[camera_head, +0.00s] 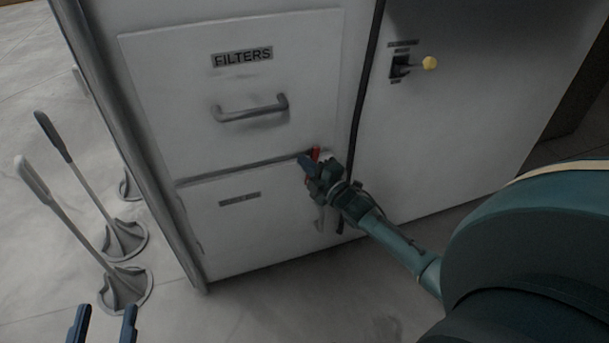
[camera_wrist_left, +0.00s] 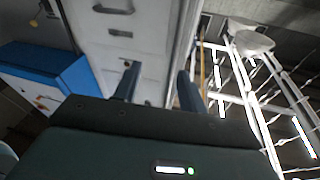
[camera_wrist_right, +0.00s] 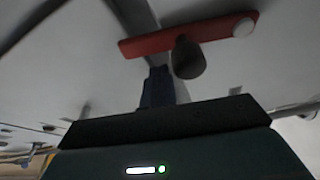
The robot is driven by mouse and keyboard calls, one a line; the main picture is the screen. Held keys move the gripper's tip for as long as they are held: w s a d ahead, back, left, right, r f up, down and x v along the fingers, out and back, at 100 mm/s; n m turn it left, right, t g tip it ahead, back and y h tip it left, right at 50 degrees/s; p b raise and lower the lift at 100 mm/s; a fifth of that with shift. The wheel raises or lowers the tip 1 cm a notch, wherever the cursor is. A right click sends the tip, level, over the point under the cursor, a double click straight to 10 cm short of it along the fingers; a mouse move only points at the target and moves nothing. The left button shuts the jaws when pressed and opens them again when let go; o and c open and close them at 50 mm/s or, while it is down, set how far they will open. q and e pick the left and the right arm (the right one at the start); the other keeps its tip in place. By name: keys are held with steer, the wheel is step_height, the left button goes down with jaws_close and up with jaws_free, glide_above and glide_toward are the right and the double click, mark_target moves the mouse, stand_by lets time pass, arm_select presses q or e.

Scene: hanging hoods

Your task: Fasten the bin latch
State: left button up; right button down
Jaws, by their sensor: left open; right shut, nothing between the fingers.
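The red latch bar (camera_head: 316,153) sits on the cabinet front near the lower right corner of the FILTERS panel (camera_head: 185,95). In the right wrist view the red bar (camera_wrist_right: 150,44) lies nearly crosswise, with a pale round spot at its right end and a dark knob (camera_wrist_right: 187,58) standing out below its middle. My right gripper (camera_head: 308,166) is shut and empty at the latch. Its fingertips (camera_wrist_right: 160,80) show just below the bar and left of the knob; contact is unclear. My left gripper (camera_head: 104,318) is open and empty, low at the left; its fingers also show in the left wrist view (camera_wrist_left: 157,85).
A grey handle (camera_head: 250,108) stands out from the FILTERS panel. A lower panel (camera_head: 262,225) is beneath it. A yellow-tipped lever (camera_head: 429,63) is on the right-hand panel. Grey-handled plungers (camera_head: 122,285) stand on the floor at left. A blue box (camera_wrist_left: 40,75) shows in the left wrist view.

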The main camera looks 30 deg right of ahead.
mark_target(318, 156)
arm_select(q)
steer(key=shift+d, duration=0.1)
arm_select(e)
steer(key=shift+s+d+f, duration=0.1)
steer(key=shift+s+d, duration=0.1)
steer(key=shift+d, duration=0.5)
steer(key=m, duration=0.1)
steer(key=d+m+b, duration=0.1)
steer(key=d+m+t, duration=0.1)
steer(key=shift+s+d+f, duration=0.15)
steer(key=shift+s+f, duration=0.1)
steer(key=shift+f, duration=0.05)
steer(key=shift+s+d+m+h+b, duration=0.1)
steer(key=shift+d+m+h+b, duration=0.2)
steer(key=shift+m+b, duration=0.15)
steer(key=shift+d+m, duration=0.2)
steer(key=shift+m, duration=0.25)
arm_select(q)
steer(key=shift+w+d+r, duration=0.1)
steer(key=shift+r, duration=0.05)
